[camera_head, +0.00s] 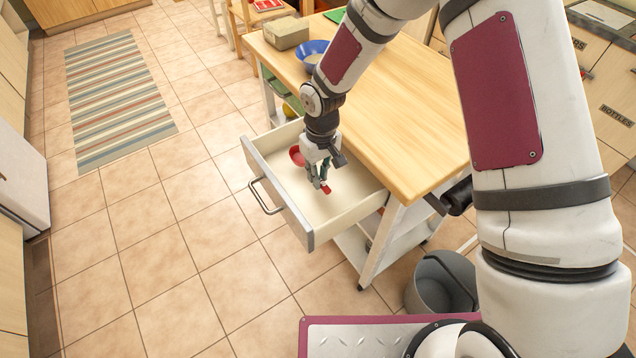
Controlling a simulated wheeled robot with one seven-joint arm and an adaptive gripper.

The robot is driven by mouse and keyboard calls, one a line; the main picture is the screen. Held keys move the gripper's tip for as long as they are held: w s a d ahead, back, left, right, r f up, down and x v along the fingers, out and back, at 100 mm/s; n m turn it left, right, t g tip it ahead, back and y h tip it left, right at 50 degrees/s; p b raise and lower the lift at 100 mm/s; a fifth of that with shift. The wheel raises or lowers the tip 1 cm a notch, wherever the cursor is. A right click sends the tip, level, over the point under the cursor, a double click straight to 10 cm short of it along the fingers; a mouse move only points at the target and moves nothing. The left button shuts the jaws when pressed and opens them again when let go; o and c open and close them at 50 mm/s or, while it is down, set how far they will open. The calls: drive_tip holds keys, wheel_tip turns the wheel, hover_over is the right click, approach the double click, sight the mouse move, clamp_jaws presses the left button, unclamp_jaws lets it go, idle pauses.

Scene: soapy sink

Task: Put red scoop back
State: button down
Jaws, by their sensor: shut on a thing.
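The red scoop shows as a round red bowl (296,155) at the left of my gripper and a short red piece (326,190) at the fingertips. The part between them is hidden behind my gripper. My gripper (320,184) points down over the open drawer (345,200) and is shut on the red scoop. The scoop is in or just above the drawer; I cannot tell whether it touches the bottom. The drawer is pulled out from the wooden-topped cart and its visible floor is otherwise bare.
The cart's wooden top (410,120) bears a blue bowl (312,48) and a cardboard-coloured box (286,33) at the back. A grey bin (425,285) stands on the floor right of the drawer. The tiled floor left of the drawer is clear up to a striped rug (115,95).

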sight(319, 191)
drive_tip(key=shift+f, duration=2)
drive_tip(key=shift+f, duration=0.2)
drive_tip(key=c, duration=1.6)
unclamp_jaws()
drive_tip(key=shift+r, duration=0.1)
drive_tip(key=r, duration=1.2)
drive_tip(key=shift+w+d+r, duration=0.1)
drive_tip(key=shift+w+d, duration=0.05)
drive_tip(key=shift+d, duration=0.05)
